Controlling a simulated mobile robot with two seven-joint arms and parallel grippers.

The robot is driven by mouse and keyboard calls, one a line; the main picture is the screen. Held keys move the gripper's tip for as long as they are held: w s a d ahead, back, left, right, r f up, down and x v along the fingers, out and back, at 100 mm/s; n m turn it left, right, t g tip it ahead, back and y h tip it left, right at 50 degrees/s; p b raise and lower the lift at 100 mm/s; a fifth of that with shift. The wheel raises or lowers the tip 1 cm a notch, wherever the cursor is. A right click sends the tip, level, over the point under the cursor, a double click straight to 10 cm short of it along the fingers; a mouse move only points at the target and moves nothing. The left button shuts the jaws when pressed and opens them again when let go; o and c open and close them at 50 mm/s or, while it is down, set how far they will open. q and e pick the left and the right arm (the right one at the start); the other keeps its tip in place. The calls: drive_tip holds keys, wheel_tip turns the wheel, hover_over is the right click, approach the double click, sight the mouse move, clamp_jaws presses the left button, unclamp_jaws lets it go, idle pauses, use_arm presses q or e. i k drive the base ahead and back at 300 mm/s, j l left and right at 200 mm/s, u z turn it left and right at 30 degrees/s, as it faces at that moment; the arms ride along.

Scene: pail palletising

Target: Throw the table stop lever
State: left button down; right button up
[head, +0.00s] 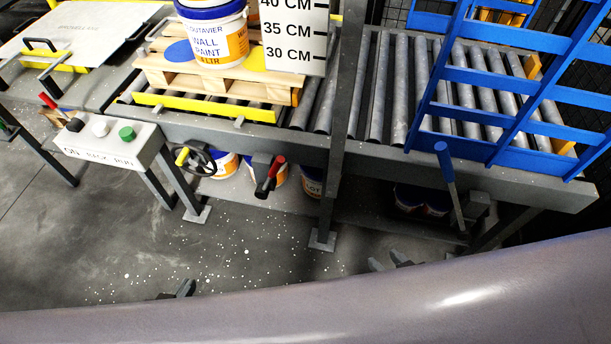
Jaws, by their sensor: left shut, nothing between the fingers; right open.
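Several levers show, and none has a label that I can read as table stop. A red-handled lever (270,175) sits on a dark bracket under the middle of the conveyor's front rail. A blue-handled lever (448,178) stands nearly upright in front of the right part of the conveyor. A small red handle (47,101) is at the far left. My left gripper (183,290) is shut and empty, low over the floor. My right gripper (389,263) is open and empty, below and left of the blue-handled lever. My own arm partly hides both grippers.
A button box (110,145) and a handwheel (197,160) with a yellow knob are on the left. A pail (214,35) stands on a wooden pallet (215,80) on the roller conveyor (370,95). A blue barrier (500,85) crosses its right end. White spots mark the floor.

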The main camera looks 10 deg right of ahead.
sight(262, 190)
drive_tip(key=k+l, duration=0.1)
drive_tip(key=l, duration=0.4)
drive_tip(key=k+l, duration=0.1)
drive_tip(key=l, duration=0.4)
drive_tip(key=k+l, duration=0.15)
drive_tip(key=l, duration=0.35)
